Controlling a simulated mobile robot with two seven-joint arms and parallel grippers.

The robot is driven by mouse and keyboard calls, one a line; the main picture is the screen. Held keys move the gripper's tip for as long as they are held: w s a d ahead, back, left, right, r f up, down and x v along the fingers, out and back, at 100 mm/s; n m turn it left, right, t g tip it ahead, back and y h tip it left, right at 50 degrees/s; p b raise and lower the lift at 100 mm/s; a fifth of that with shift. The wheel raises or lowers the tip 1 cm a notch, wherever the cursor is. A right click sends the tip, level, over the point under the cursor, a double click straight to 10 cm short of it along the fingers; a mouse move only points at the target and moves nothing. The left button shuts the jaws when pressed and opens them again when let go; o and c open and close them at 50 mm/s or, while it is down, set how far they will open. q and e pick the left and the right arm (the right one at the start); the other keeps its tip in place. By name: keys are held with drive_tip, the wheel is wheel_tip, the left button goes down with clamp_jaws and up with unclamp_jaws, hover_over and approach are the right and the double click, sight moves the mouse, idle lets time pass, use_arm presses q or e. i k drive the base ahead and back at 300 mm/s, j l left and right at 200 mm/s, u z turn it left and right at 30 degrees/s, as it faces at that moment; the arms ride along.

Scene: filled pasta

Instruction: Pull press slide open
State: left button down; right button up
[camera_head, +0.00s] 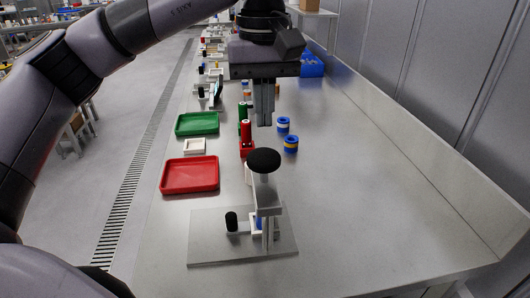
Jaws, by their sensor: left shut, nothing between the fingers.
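The press (267,199) stands on a grey base plate (215,248) at the near part of the steel table, with a round black knob on top. Its slide has a small black handle (231,221) at the left of the press column. A blue and white piece (259,223) shows under the press, partly hidden by the column. My left gripper (264,122) is shut and empty, pointing down above and behind the black knob, apart from the press. My right gripper is out of view.
A red tray (190,175), a green tray (197,123) and a small white frame (194,146) lie at the left edge. Red and green cylinders (246,132) stand behind the press. Blue ringed pieces (290,143) stand right of them. The table's right side is clear.

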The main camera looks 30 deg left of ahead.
sight(233, 226)
drive_tip(key=k, duration=1)
